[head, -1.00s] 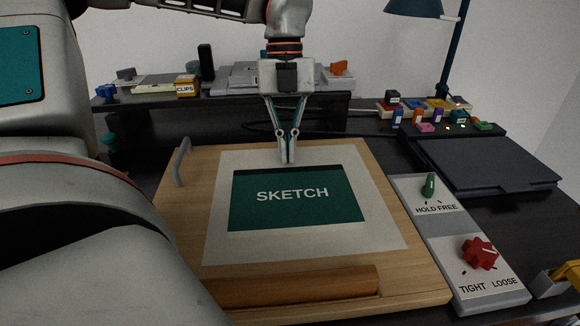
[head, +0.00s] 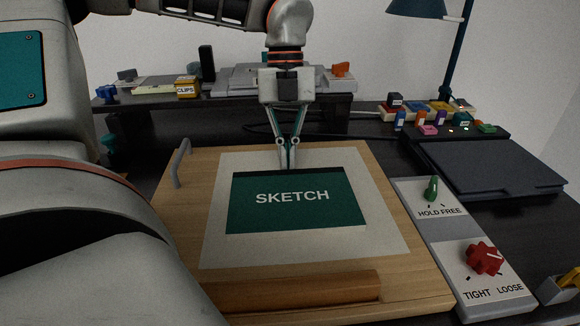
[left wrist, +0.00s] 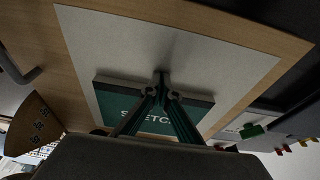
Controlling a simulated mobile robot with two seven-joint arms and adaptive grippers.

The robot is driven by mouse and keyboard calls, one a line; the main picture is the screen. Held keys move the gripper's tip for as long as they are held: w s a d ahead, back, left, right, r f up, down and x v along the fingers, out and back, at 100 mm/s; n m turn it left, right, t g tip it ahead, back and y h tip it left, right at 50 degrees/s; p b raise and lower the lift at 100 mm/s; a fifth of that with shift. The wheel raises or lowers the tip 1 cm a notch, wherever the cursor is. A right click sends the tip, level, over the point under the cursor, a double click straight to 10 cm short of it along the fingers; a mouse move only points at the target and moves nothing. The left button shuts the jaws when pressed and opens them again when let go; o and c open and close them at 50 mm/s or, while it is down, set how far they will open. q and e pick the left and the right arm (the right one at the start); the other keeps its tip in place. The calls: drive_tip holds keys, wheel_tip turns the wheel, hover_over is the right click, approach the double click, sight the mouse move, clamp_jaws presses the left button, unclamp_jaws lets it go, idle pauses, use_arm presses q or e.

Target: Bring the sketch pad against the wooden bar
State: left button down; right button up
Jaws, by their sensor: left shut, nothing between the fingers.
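The green sketch pad (head: 295,215) lies flat on a pale sheet (head: 230,245) on a wooden board (head: 410,270). The brown wooden bar (head: 300,290) lies along the board's near edge, with a strip of sheet and board between it and the pad. My left gripper (head: 288,167) is shut and empty, pointing down at the middle of the pad's far edge. In the left wrist view its fingertips (left wrist: 161,76) are at that edge of the pad (left wrist: 195,104); I cannot tell whether they touch it. My right gripper is not in view.
A metal handle (head: 182,163) stands at the board's left edge. A panel at right carries a green knob (head: 431,189) and a red knob (head: 484,258). Behind are a dark tablet (head: 490,165), a lamp (head: 416,9) and a shelf with a clips box (head: 187,87).

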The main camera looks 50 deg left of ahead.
sight(290, 176)
use_arm(q)
drive_tip(key=shift+r, duration=0.15)
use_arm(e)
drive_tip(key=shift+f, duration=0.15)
use_arm(q)
drive_tip(key=shift+s+d, duration=0.1)
drive_tip(key=shift+s+d, duration=0.2)
drive_tip(key=shift+d, duration=0.05)
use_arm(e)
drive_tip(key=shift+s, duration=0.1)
use_arm(q)
drive_tip(key=shift+s+d, duration=0.4)
drive_tip(key=shift+d, duration=0.15)
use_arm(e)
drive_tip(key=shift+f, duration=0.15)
use_arm(q)
drive_tip(key=shift+s+d, duration=0.25)
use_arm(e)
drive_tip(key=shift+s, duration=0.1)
use_arm(q)
drive_tip(key=shift+s+d, duration=0.25)
drive_tip(key=shift+d, duration=0.15)
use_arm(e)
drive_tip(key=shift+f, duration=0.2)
use_arm(q)
drive_tip(key=shift+s+d+b, duration=0.15)
drive_tip(key=shift+b, duration=0.15)
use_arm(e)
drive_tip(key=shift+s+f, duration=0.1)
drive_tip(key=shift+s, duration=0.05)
